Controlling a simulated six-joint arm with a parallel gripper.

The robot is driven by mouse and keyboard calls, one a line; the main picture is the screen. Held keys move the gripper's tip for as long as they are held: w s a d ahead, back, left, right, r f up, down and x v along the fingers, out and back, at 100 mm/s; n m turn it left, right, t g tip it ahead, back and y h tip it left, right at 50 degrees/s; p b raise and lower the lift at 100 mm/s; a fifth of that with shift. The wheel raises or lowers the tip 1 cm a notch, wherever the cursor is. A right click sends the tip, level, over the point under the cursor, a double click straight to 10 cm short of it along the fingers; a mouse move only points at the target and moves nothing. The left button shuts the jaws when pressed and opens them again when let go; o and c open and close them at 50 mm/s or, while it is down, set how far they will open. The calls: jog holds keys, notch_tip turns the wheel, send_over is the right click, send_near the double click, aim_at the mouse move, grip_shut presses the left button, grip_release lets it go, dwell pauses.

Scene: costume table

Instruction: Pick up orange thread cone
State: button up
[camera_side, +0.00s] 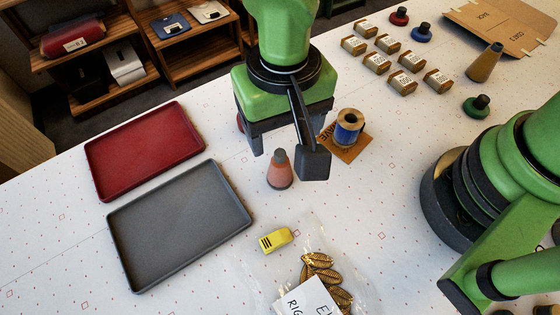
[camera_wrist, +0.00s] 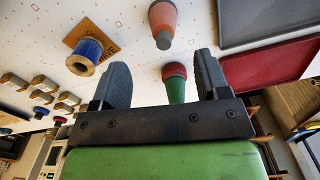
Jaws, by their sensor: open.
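The orange thread cone (camera_side: 279,174) stands upright on the white patterned table, in front of and just below my gripper in the side view. It has a dark grey tip. In the wrist view the cone (camera_wrist: 163,18) is at the top middle, beyond the fingertips and apart from them. My gripper (camera_side: 287,138) is open and hangs above the table behind the cone. In the wrist view the two dark fingers of my gripper (camera_wrist: 163,76) are wide apart. A green cone with a red base (camera_wrist: 175,83) shows between them, mostly hidden in the side view.
A blue spool (camera_side: 348,130) stands on a brown card right of my gripper. A red tray (camera_side: 145,150) and a grey tray (camera_side: 180,225) lie left. A yellow block (camera_side: 275,240) and a bag of gold leaves (camera_side: 320,268) are in front. Small boxes (camera_side: 377,62) stand at the back right.

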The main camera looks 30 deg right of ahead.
aim_at(279, 152)
jog(key=f, duration=0.8)
jog(key=shift+a, duration=0.25)
jog(key=shift+c, duration=0.2)
jog(key=c, duration=1)
